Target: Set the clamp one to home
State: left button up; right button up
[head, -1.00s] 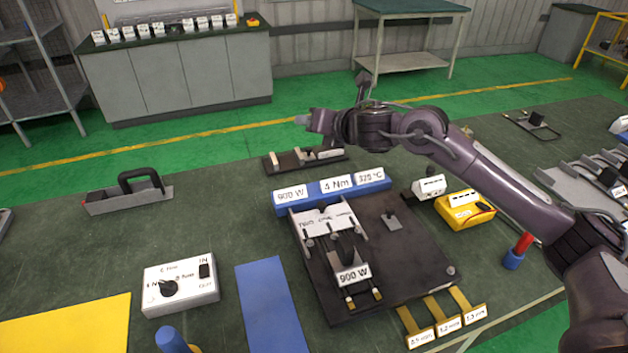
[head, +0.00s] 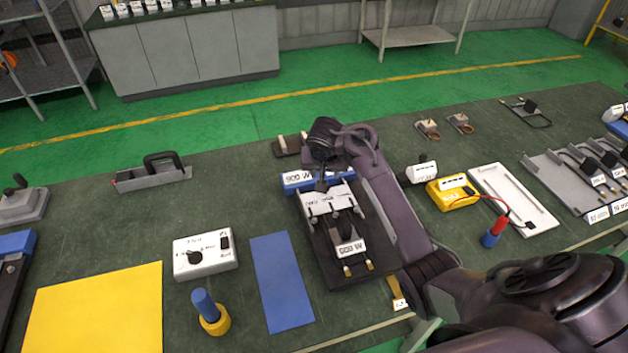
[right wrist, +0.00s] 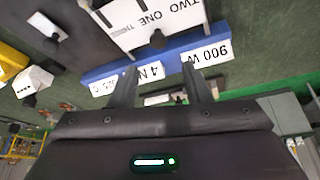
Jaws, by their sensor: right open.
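The white clamp plate (head: 328,203), lettered "TWO ONE", lies across the far end of the dark fixture base (head: 318,250). In the right wrist view the plate (right wrist: 150,18) appears upside down at the top. Which lever is clamp one is too small to tell in the head view. My right gripper (right wrist: 159,68) is open and empty, over the blue label block (right wrist: 165,53) behind the plate. In the head view its fingers are mostly hidden by my arm. My left gripper is out of view.
A white switch box (head: 205,256), a blue mat (head: 282,280) and a yellow mat (head: 95,315) lie left of the fixture. A yellow meter (head: 452,192) and a white tray (head: 512,200) stand to the right. My right arm crosses the fixture's right side.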

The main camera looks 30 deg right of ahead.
aim_at(328, 197)
jog(key=shift+m, duration=0.3)
jog(key=x, duration=0.8)
jog(key=shift+s+f+b, duration=0.25)
jog(key=shift+b, duration=0.05)
grip_shut()
